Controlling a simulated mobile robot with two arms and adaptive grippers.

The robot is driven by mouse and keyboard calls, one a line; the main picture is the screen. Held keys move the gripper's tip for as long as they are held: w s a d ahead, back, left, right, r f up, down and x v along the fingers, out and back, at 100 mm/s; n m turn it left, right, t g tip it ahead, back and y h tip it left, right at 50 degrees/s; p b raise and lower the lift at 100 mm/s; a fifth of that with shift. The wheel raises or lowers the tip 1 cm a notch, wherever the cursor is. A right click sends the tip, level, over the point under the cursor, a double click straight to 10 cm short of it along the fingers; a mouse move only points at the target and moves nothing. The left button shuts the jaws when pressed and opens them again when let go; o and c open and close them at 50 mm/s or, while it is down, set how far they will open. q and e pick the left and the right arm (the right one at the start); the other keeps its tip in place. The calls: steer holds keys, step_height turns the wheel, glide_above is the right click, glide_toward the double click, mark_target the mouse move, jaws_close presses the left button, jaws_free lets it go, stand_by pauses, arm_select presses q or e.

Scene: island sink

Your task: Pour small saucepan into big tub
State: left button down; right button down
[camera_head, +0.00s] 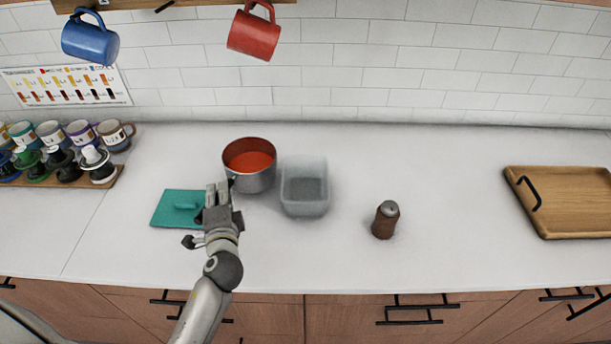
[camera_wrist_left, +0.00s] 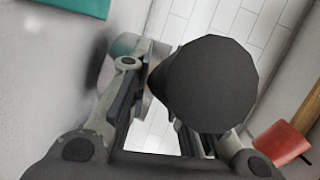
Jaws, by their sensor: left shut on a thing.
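The small grey saucepan (camera_head: 262,183) holds something red and stands upright near the middle of the counter. I cannot tell whether its base touches the counter. The big tub (camera_head: 304,207) is a translucent box just right of the saucepan, and it looks empty. My left gripper (camera_head: 217,193) is at the near left side of the saucepan, shut on its handle. In the left wrist view the dark round handle end (camera_wrist_left: 208,85) sits between the fingers and hides much of the saucepan. My right gripper is not in view.
A teal square with a grip (camera_head: 168,208) lies left of the gripper. A brown shaker (camera_head: 384,222) stands right of the tub, and a wooden tray (camera_head: 570,200) lies far right. Mugs hang above: blue (camera_head: 88,42) and red (camera_head: 252,36). The counter between shaker and tray is clear.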

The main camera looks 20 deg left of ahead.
arm_select(q)
steer(key=d+r+m+t+y+b, duration=0.1)
steer(key=d+r+m+t+y, duration=0.1)
steer(key=d+r+m, duration=0.3)
step_height(320, 180, up, 4)
steer(key=shift+s+d+r+t+b, duration=0.2)
steer(key=shift+d+t+b, duration=0.15)
steer(key=shift+d+t, duration=0.4)
steer(key=shift+d+r+m, duration=0.15)
steer(key=shift+d+m, duration=0.15)
steer(key=shift+d, duration=0.25)
steer(key=shift+b, duration=0.3)
steer(key=shift+d+m, duration=0.15)
steer(key=shift+m, duration=0.15)
steer(key=shift+d+t, duration=0.1)
steer(key=shift+t, duration=0.15)
steer(key=shift+d+f+m+t+b, duration=0.25)
steer(key=shift+d+m+t+b, duration=0.15)
steer(key=shift+m+b, duration=0.35)
stand_by(0.9)
